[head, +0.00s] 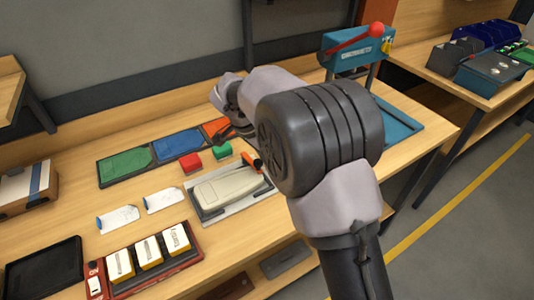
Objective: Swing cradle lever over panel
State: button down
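A beige panel (226,188) lies flat in the grey cradle (209,215) near the middle of the bench. The lever (258,163), with an orange-red handle, shows at the cradle's upper right corner, close to my arm. Its pivot and lower part are hard to make out. My gripper (240,131) is a small dark shape beyond the forearm, above the bench and behind the cradle's far edge. It looks apart from the lever. My arm hides part of it, and its opening is too small to tell.
A red block (190,162) and a green block (222,150) sit behind the cradle, before green (124,166), blue (178,145) and orange mats. White pouches (118,218) and a red tray (198,252) of boxes lie left. A blue press (350,58) stands at the back right.

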jog(key=shift+s+a, duration=0.25)
jog(key=shift+s, duration=0.05)
dwell(0.5)
notch_tip(320, 180, up, 10)
jog(key=p, duration=0.3)
jog(key=shift+d+p, duration=0.25)
jog(key=shift+p, duration=0.15)
jog(key=shift+w, duration=0.1)
